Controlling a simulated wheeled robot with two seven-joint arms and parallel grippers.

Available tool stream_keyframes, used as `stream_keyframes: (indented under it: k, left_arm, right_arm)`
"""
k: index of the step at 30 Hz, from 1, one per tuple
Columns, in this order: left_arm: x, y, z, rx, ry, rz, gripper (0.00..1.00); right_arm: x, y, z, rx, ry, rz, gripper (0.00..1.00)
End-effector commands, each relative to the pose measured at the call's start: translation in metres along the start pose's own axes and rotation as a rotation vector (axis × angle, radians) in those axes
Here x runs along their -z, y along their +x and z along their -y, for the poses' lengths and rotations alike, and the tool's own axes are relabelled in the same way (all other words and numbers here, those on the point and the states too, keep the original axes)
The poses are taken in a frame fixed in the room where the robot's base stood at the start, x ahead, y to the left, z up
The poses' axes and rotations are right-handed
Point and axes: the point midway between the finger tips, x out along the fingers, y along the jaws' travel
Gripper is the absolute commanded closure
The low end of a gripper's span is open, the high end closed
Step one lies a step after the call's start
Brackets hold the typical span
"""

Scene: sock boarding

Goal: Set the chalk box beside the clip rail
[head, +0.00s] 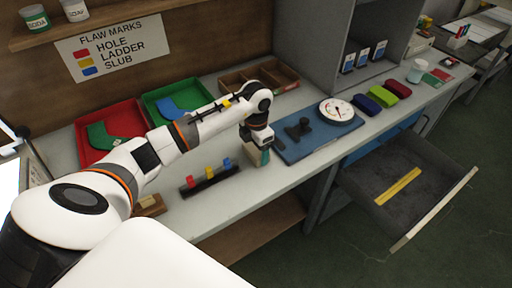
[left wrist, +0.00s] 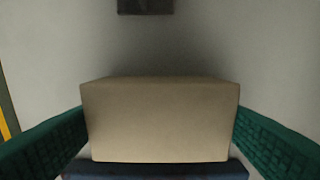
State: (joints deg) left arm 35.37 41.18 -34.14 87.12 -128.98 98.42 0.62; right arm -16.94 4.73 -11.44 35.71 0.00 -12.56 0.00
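The clip rail (head: 211,182) is a dark bar with red, yellow and blue clips, lying on the table near its front edge. My left gripper (head: 257,156) points down at the table to the right of the rail, apart from it. A plain beige box, which I take as the chalk box (left wrist: 160,120), sits between its green finger pads in the left wrist view. Both pads meet the sides of the box. In the head view the box (head: 249,157) is mostly hidden by the gripper; whether it touches the table is unclear. My right gripper is not in view.
A blue board (head: 318,143) with a black piece and a dial gauge (head: 337,110) lies right of the gripper. Red (head: 84,153) and green (head: 158,91) trays and a wooden divided tray (head: 285,72) stand behind. An open drawer (head: 363,192) juts out front right.

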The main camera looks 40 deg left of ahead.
Motion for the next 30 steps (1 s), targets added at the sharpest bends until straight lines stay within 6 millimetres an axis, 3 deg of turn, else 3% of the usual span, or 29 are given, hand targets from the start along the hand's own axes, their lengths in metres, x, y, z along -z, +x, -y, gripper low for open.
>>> stream_keyframes:
  k: [1, 4, 16, 30]
  left_arm:
    - [0.0, 0.0, 0.0, 0.0, 0.0, 0.0, 0.17]
    - [0.0, 0.0, 0.0, 0.0, 0.0, 0.0, 0.01]
    - [0.001, -0.009, 0.001, 0.001, 0.001, -0.003, 0.01]
    - [0.001, -0.1, 0.001, 0.002, 0.0, -0.003, 0.01]
  right_arm:
    - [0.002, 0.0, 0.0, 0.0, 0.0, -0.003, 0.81]
    - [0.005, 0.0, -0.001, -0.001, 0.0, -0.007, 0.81]
    - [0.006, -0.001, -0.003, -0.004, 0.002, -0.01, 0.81]
    - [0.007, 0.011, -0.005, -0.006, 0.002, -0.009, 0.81]
